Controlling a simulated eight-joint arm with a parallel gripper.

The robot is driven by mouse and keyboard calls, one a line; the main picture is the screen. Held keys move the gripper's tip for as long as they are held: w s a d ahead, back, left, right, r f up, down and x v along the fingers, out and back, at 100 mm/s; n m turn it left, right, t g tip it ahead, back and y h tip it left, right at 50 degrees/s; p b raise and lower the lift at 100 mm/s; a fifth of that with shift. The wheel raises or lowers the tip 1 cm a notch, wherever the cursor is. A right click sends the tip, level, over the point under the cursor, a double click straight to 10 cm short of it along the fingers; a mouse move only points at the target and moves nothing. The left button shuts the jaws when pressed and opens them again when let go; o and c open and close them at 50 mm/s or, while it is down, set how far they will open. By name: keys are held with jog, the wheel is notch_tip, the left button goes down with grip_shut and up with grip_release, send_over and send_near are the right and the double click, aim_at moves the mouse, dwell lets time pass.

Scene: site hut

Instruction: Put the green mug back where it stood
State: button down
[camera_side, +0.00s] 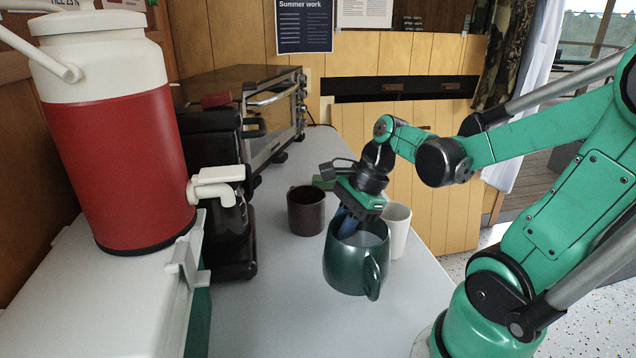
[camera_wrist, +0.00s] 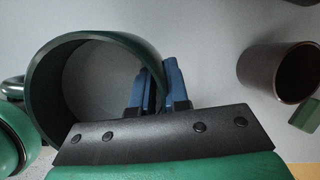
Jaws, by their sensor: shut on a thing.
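The green mug (camera_side: 350,268) is upright over the grey counter, its handle (camera_side: 372,278) towards the camera and right. My gripper (camera_side: 347,226) comes down from above and is shut on the mug's rim. In the wrist view the mug (camera_wrist: 45,92) fills the left side, and the blue fingers of my gripper (camera_wrist: 156,90) pinch its wall, one inside and one outside. I cannot tell whether the mug's base touches the counter.
A dark brown mug (camera_side: 306,211) stands behind and left, near a small green object (camera_side: 322,183). A white cup (camera_side: 398,232) stands close behind the green mug. A coffee maker (camera_side: 222,190), toaster oven (camera_side: 270,115) and red jug (camera_side: 120,165) line the left. The near counter is clear.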

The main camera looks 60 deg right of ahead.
aim_at(367, 227)
jog(key=shift+s+d+r, duration=0.1)
jog(key=shift+s+d, duration=1.45)
jog(key=shift+s, duration=0.05)
jog(key=w+d+r+m, duration=0.2)
jog(key=w+d+r, duration=0.3)
jog(key=d+r, duration=0.45)
jog(key=w+d+m+h, duration=0.1)
jog(key=w+d, duration=0.5)
jog(key=d, duration=0.4)
jog(key=w+d+f+m+t, duration=0.1)
jog(key=w+d+f, duration=0.15)
jog(key=d, duration=0.25)
jog(key=shift+h, duration=0.3)
jog(key=shift+s+d+f, duration=0.1)
jog(key=shift+s+f, duration=0.1)
jog(key=shift+f, duration=3.3)
jog(key=shift+s+f, duration=0.2)
jog(key=shift+f, duration=3.25)
jog(key=shift+f, duration=0.1)
